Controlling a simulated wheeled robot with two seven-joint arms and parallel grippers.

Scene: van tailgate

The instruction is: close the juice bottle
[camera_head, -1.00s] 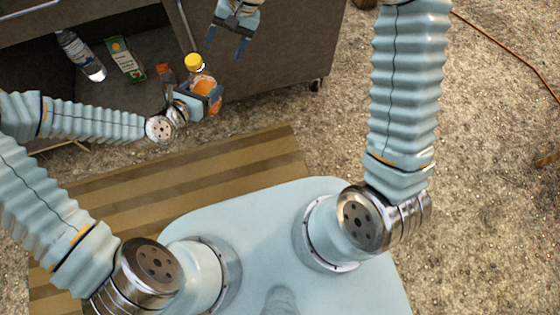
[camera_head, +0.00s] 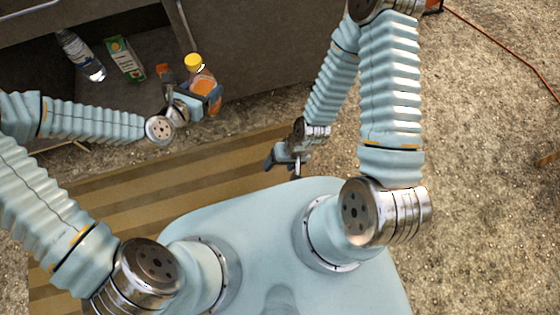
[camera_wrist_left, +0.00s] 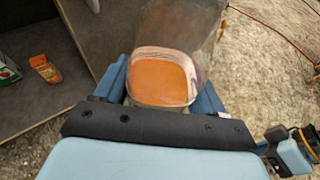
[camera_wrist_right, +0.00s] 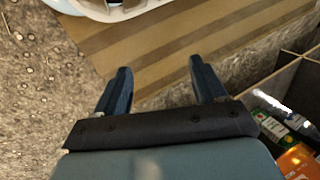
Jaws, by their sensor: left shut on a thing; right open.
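The juice bottle (camera_head: 208,84), clear with orange juice, stands tilted in front of the dark cabinet. My left gripper (camera_head: 199,96) is shut around its body. A yellow cap (camera_head: 194,61) is at the bottle's top; I cannot tell whether it is screwed tight. In the left wrist view the bottle (camera_wrist_left: 162,78) fills the space between the fingers, and its cap is hidden. My right gripper (camera_head: 284,165) is open and empty, right of and below the bottle, above the striped mat. The right wrist view shows nothing between its fingers (camera_wrist_right: 160,70).
A water bottle (camera_head: 82,57), a green and white carton (camera_head: 124,58) and a small orange item (camera_head: 164,72) are in the open cabinet compartment (camera_head: 140,92). A striped mat (camera_head: 150,195) lies on the gravel. A red cord (camera_head: 490,40) runs across the ground at the right.

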